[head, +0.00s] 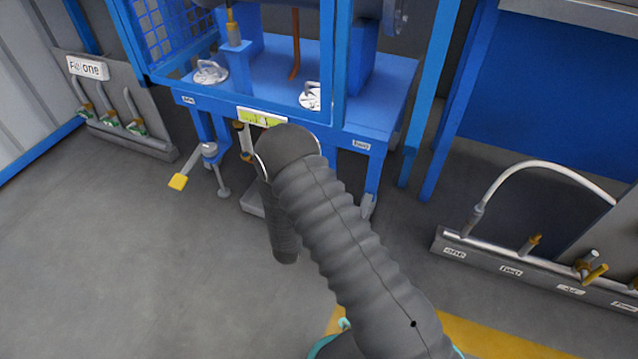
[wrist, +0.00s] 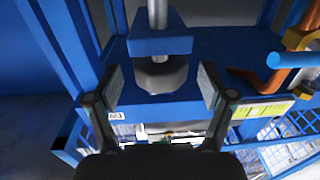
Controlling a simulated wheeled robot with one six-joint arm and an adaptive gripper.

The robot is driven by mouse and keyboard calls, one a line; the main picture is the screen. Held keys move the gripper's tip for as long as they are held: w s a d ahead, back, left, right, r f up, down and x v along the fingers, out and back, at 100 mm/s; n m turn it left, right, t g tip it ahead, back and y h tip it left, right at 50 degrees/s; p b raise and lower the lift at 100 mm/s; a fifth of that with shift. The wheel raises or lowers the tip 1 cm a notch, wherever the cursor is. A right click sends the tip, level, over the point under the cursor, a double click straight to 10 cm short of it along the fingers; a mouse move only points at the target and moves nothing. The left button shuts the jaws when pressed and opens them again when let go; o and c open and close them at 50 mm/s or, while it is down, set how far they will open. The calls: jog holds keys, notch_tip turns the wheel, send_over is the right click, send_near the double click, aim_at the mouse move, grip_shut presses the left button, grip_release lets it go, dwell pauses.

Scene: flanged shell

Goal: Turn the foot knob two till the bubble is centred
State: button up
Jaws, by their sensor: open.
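My gripper (wrist: 160,84) is open in the wrist view, one finger on each side of a grey round knob (wrist: 162,75). The knob sits on a steel rod below a blue block, near an upside-down label (wrist: 115,116) that looks like "two". I see no finger clearly touching it. In the head view the "two" label (head: 361,145) is on the right front edge of the blue table (head: 385,85). The yellow-green level vial (head: 262,117) is on the front edge, and it also shows in the wrist view (wrist: 262,110). Its bubble is too small to place. My arm hides the gripper in the head view.
A yellow pedal (head: 179,182) sticks out at the table's left foot. A hose rack (head: 110,120) stands at the left, and a rail with labelled fittings (head: 530,275) lies at the right. In the wrist view an orange pipe (wrist: 258,80) is right of the knob. Open floor lies in front.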

jog(key=v, duration=0.9)
jog(key=shift+s, duration=0.1)
